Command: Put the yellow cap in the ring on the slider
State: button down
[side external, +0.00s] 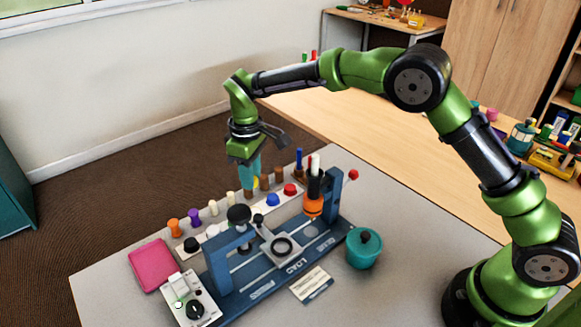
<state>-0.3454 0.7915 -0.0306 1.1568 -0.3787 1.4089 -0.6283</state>
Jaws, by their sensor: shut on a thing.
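My gripper (249,184), with teal fingers, points down over the back part of the row of pegs and caps. The ring (282,246) is a dark-rimmed circle on top of the slider and looks empty. My gripper is behind and to the left of the ring, higher in the picture.
The fixture has a black-knobbed press (239,215) and an orange-black post (313,200). A teal pot (364,248), pink pad (151,264) and control box (191,300) stand around it.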

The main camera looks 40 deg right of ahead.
jog(key=shift+s+a+r, duration=0.1)
jog(key=shift+r, duration=0.45)
jog(key=shift+s+a+r, duration=0.1)
jog(key=shift+r, duration=0.4)
jog(key=s+a+r+n, duration=0.1)
jog(key=s, duration=0.3)
jog(key=n, duration=0.5)
send_over(282, 247)
notch_tip(282, 247, down, 3)
jog(key=shift+f, duration=3)
jog(key=shift+f, duration=0.3)
jog(key=c, duration=0.8)
grip_release()
jog(key=shift+o, duration=0.2)
